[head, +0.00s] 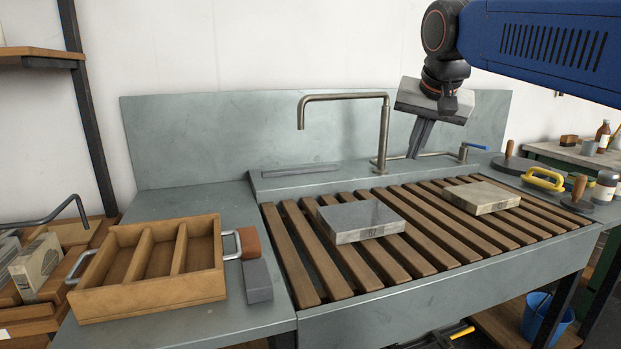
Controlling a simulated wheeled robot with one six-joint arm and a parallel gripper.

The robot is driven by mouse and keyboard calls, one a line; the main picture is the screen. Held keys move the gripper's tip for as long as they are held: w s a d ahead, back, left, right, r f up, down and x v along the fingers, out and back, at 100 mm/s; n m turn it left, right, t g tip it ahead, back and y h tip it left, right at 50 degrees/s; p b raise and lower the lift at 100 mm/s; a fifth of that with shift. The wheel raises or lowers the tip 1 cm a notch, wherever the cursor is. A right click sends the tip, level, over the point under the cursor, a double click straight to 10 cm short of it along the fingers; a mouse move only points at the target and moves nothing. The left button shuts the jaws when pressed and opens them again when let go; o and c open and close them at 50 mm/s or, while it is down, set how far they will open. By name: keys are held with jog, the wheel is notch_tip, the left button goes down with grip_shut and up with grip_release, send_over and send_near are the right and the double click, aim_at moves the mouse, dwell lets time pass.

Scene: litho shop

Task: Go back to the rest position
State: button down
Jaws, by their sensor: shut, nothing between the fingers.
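My gripper (419,138) is in the upper right of the head view, in the air above the slatted rack and in front of the sink's backsplash. Its grey body is tilted and its fingers point down. The fingers are together with nothing held between them. My blue arm reaches in from the right edge. Two grey stone slabs lie on the wooden slats (290,240) below: a larger one (358,218) near the middle and a paler one (482,197) to the right. The gripper is apart from both slabs.
A bent metal tap (384,130) stands just left of my gripper. A wooden tray with compartments (200,285) sits on the left counter beside a grey block (257,281). A yellow-handled tool (543,179) and round wooden-knobbed discs (577,196) stand at right.

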jog(key=s+d+f+n, duration=0.2)
jog(key=s+d+f, duration=0.1)
jog(key=s+f, duration=1)
jog(key=s+d+f+n+g, duration=0.1)
jog(key=s+d+f+n, duration=0.1)
jog(key=s+f, duration=1.1)
notch_tip(320, 180, down, 6)
jog(key=shift+d+r+g, duration=0.25)
jog(key=shift+d+g, duration=0.05)
jog(key=shift+d, duration=0.55)
